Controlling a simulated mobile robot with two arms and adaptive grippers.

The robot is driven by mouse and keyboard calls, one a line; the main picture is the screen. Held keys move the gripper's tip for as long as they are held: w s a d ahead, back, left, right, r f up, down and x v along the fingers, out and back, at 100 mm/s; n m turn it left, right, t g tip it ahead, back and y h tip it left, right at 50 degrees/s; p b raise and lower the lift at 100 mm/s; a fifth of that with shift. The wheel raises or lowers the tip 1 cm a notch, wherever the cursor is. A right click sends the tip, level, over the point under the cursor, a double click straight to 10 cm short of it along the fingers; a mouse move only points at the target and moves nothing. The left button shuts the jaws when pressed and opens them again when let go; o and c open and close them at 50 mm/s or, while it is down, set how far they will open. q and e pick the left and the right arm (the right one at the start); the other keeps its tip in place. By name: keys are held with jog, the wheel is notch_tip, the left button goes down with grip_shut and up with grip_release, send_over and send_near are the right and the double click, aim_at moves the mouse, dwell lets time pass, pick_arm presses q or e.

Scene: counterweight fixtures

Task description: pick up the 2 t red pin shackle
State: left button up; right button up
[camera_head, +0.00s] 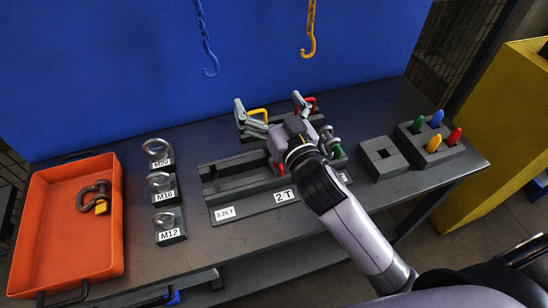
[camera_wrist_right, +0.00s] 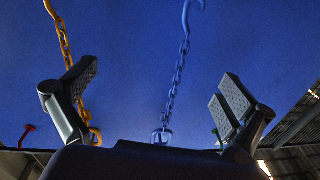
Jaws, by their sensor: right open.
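My right gripper (camera_head: 269,100) is open, its two grey fingers spread wide above the back of the rack; the fingers also show apart and empty in the right wrist view (camera_wrist_right: 160,88). The dark grey rack (camera_head: 240,205) carries the labels 3.25 T and 2 T. A small red part (camera_head: 281,169), seemingly the red pin of the 2 T shackle, shows behind the 2 T label, below my wrist. My wrist and forearm hide most of that slot, so the shackle's body cannot be made out. My left gripper is not in view.
A shackle with a green part (camera_head: 332,143) stands right of my wrist. Yellow (camera_head: 258,114) and red (camera_head: 312,103) pieces show behind my fingers. Blue (camera_head: 207,50) and yellow (camera_head: 310,35) hook chains hang behind.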

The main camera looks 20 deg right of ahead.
jog(key=s+a+r+n+y, duration=0.2)
jog(key=a+r+n+y, duration=0.7)
jog(key=a+r+y, duration=0.4)
jog(key=s+a+n+g+y, duration=0.5)
jog(key=s+a+n+g, duration=0.35)
jog(key=n+g, duration=0.85)
jog(key=w+d+f+m+g+h, duration=0.25)
jog(key=d+f+h, duration=0.25)
jog(key=f+h, duration=0.65)
jog(key=w+d+m+t+h, duration=0.1)
jog(key=w+d+m+h, duration=0.3)
jog(key=d, duration=0.5)
jog(key=w+d+m+h, duration=0.2)
jog(key=d+h, duration=0.3)
jog(key=d, duration=0.4)
notch_tip(320, 180, down, 12)
jog(key=p, duration=0.3)
jog(key=shift+d+r, duration=0.1)
jog(key=shift+r, duration=0.1)
jog(key=f+p, duration=0.2)
jog(key=f, duration=0.1)
jog(key=f+p, duration=0.1)
jog(key=shift+a+f, duration=0.25)
jog(key=shift+f, duration=0.45)
